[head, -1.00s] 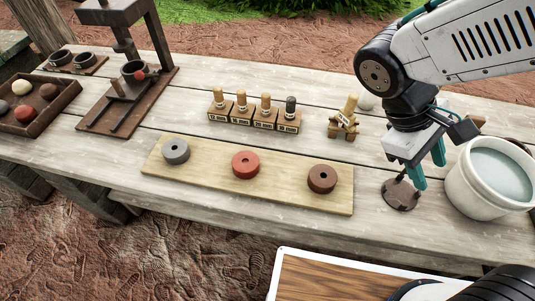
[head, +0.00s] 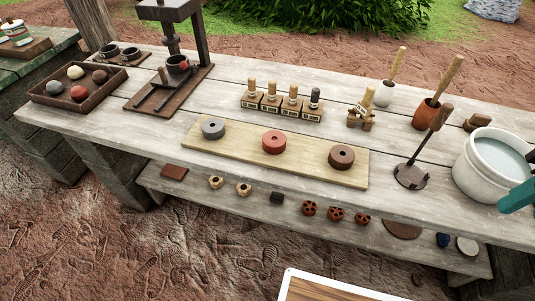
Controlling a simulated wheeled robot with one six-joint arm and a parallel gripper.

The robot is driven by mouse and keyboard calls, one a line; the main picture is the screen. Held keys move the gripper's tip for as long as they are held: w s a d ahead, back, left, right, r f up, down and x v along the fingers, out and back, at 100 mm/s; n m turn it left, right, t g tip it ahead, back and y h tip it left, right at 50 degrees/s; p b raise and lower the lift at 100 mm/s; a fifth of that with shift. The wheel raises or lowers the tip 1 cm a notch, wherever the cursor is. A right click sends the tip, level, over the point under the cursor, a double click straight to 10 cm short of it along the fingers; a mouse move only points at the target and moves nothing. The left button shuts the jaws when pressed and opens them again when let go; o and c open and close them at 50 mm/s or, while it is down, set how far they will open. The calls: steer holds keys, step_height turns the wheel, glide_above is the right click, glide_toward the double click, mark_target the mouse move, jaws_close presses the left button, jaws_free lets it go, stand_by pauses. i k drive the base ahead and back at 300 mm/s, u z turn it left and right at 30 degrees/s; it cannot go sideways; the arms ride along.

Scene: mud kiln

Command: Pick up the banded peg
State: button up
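Several upright pegs stand in a row of small labelled wooden blocks (head: 281,106) at the back middle of the bench. Most have tan tops, such as the left one (head: 252,86); the right one (head: 314,97) has a dark top. Another pale peg (head: 368,97) leans in a small wooden stand (head: 361,119) to their right. I cannot make out which peg carries bands at this size. Of my gripper (head: 517,197), only a teal finger shows at the right edge, beside the white bucket and far from the pegs. The rest is out of frame.
A pale board (head: 235,148) with grey, red and brown rings lies in front of the pegs. A dark upright tool (head: 411,176), an orange pot (head: 427,113) and a white bucket (head: 483,175) stand right. A press (head: 168,90) stands left. A lower shelf (head: 260,208) holds small parts.

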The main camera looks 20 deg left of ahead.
mark_target(272, 84)
steer(key=u, duration=2.45)
steer(key=i, duration=0.75)
steer(key=z, duration=2.65)
steer(key=k, duration=0.7)
steer(key=u, duration=0.55)
